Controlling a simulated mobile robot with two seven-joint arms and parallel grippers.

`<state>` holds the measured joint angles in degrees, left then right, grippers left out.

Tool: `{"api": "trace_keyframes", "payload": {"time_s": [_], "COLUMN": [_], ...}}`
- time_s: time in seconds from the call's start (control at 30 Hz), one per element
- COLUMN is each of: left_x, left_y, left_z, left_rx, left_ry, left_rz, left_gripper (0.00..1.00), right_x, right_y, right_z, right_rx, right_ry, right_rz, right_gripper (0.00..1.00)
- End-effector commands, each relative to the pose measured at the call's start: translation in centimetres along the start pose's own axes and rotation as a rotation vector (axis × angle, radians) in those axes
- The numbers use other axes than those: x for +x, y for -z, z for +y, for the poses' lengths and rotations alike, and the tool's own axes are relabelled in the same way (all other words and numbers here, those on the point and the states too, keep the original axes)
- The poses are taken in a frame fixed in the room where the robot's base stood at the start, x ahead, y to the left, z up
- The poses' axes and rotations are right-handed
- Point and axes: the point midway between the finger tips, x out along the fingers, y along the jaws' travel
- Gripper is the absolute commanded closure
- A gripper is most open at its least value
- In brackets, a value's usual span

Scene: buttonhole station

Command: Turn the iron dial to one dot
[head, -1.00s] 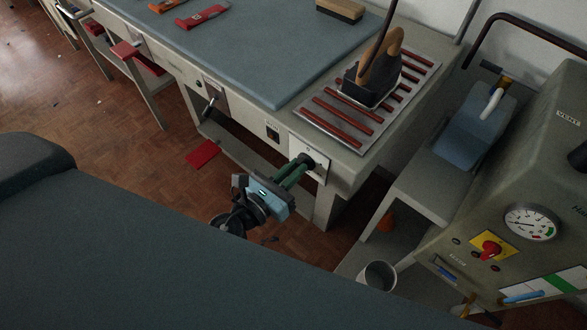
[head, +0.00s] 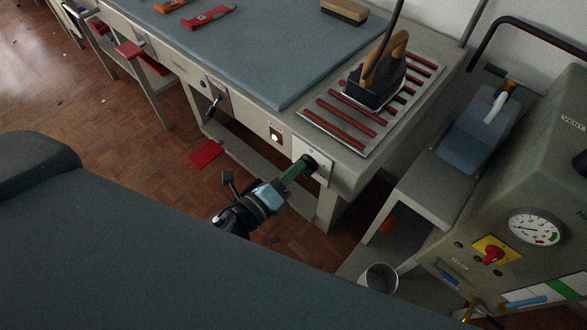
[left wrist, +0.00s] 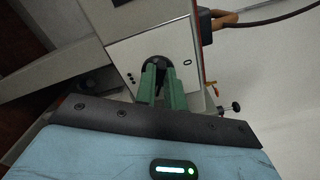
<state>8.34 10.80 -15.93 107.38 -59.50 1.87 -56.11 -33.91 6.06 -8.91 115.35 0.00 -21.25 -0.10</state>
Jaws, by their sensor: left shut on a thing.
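The iron dial (head: 309,162) is a black round knob on a pale plate (head: 318,174) on the table's front edge, below the iron rest. In the left wrist view the dial (left wrist: 155,64) sits between the green fingers, and the plate around it carries dot marks (left wrist: 131,80) at its left and a small oval mark at its right. My left gripper (head: 301,167) is shut on the dial. The fingers (left wrist: 157,78) hide part of the dial, and I cannot read its pointer. My right gripper is not in view.
The iron (head: 378,82) stands on a slatted rest (head: 334,119) above the dial. A small switch (head: 275,136) left of the plate glows. A grey bucket (head: 379,279) and a boiler unit with a gauge (head: 535,227) stand to the right. A dark padded board (head: 150,250) fills the foreground.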

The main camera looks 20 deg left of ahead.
Motion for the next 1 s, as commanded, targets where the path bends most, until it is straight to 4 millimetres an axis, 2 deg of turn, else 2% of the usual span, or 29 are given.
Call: {"api": "trace_keyframes", "payload": {"time_s": [0.7, 1.0], "left_x": [0.1, 0.0], "left_y": [0.1, 0.4], "left_z": [0.6, 0.8], "left_rx": [-0.679, -0.907], "left_ry": [0.002, 0.001], "left_rz": [-0.001, 0.0], "left_gripper": [1.0, 1.0], "right_x": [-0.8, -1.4], "right_y": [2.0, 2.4], "right_z": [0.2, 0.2], "right_rx": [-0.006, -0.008], "right_ry": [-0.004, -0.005], "right_rz": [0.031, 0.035], "right_gripper": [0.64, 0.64]}}
